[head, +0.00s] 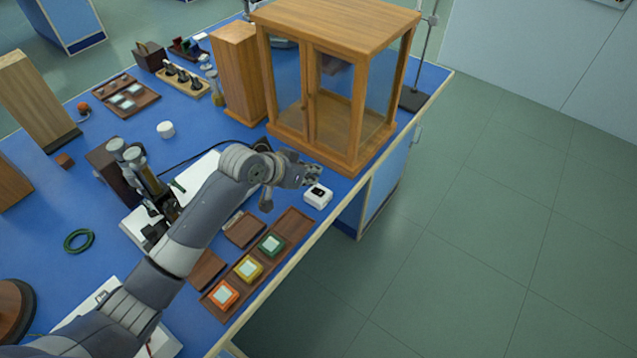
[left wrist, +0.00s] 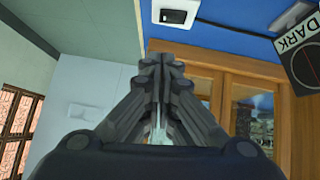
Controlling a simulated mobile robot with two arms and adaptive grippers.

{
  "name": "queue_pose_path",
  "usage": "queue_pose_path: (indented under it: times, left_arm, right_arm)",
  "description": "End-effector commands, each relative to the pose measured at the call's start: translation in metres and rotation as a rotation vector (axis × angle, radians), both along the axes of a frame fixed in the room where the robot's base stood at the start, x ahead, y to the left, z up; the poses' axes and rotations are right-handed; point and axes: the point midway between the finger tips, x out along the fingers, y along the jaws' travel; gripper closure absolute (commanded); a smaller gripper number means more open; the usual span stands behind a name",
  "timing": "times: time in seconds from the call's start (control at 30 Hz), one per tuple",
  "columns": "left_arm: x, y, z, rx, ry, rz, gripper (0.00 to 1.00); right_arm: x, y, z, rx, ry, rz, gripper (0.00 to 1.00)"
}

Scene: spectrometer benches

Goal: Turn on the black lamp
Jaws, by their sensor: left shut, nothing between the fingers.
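No black lamp can be made out for certain. A small white switch box (head: 318,196) with a dark switch on top sits near the right edge of the blue bench (head: 200,140). It also shows at the top of the left wrist view (left wrist: 175,14). My left gripper (head: 313,177) is shut and empty, just behind the switch box in the head view. In the left wrist view its fingertips (left wrist: 160,58) are together, and I cannot tell how far they are from the box. My right gripper is not in view.
A wooden glazed cabinet (head: 362,30) stands close behind my left gripper. A wooden tray (head: 294,222) with coloured blocks lies in front of the switch box. A dark instrument (head: 152,182) stands left of my arm. A card marked DARK (left wrist: 300,50) shows in the left wrist view.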

Motion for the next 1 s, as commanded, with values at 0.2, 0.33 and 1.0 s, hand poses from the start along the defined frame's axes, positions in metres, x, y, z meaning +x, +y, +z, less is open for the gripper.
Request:
queue_pose_path:
  times: [0.2, 0.33, 1.0]
  left_arm:
    - [0.015, -0.016, -0.024, 0.001, 0.005, 0.000, 1.00]
    - [0.013, -0.017, -0.044, 0.001, 0.004, 0.001, 1.00]
    - [0.009, -0.022, -0.069, 0.000, 0.002, 0.000, 1.00]
  right_arm:
    - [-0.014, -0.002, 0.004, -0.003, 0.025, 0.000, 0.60]
    - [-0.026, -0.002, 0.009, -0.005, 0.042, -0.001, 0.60]
    - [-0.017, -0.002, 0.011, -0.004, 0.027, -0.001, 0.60]
